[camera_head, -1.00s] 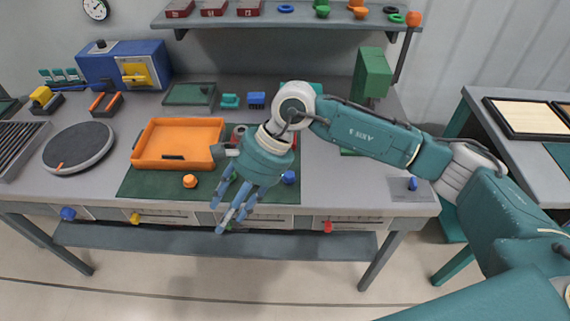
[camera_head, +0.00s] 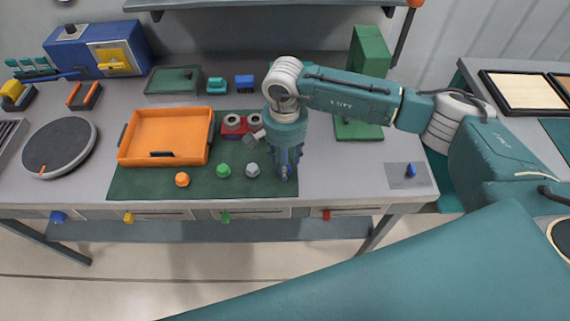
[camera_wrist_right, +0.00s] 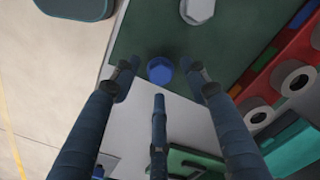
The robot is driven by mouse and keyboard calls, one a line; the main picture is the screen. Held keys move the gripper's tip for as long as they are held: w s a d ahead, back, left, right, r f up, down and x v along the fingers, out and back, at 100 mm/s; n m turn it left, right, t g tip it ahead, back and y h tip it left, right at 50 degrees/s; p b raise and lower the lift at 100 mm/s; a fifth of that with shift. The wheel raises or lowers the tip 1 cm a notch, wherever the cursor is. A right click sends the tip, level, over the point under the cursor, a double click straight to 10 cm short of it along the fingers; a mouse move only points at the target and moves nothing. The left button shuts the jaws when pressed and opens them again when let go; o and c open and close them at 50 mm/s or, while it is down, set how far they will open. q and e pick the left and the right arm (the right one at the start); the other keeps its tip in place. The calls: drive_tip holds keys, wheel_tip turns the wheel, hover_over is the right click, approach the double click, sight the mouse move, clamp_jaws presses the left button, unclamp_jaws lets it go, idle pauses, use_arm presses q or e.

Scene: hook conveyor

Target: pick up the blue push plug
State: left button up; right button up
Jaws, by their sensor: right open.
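My right gripper (camera_head: 285,170) points down over the mat's right part in the head view, and hides the plug there. In the right wrist view its fingers are spread and empty, with the plug seen between their tips. I cannot tell the height left between the tips and the plug. My left gripper is in neither view.
A grey plug (camera_head: 252,169), a green plug (camera_head: 223,170) and an orange plug (camera_head: 182,179) stand on the green mat (camera_head: 140,190). An orange tray (camera_head: 165,136) and a red block with grey rings (camera_head: 233,125) are behind. Bare table lies right of the mat.

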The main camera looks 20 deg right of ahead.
wheel_tip(320, 180, down, 2)
drive_tip(key=shift+f+p, duration=0.1)
drive_tip(key=shift+p, duration=0.25)
drive_tip(key=shift+f, duration=0.35)
drive_tip(key=shift+c, duration=0.8)
drive_tip(key=c, duration=0.7)
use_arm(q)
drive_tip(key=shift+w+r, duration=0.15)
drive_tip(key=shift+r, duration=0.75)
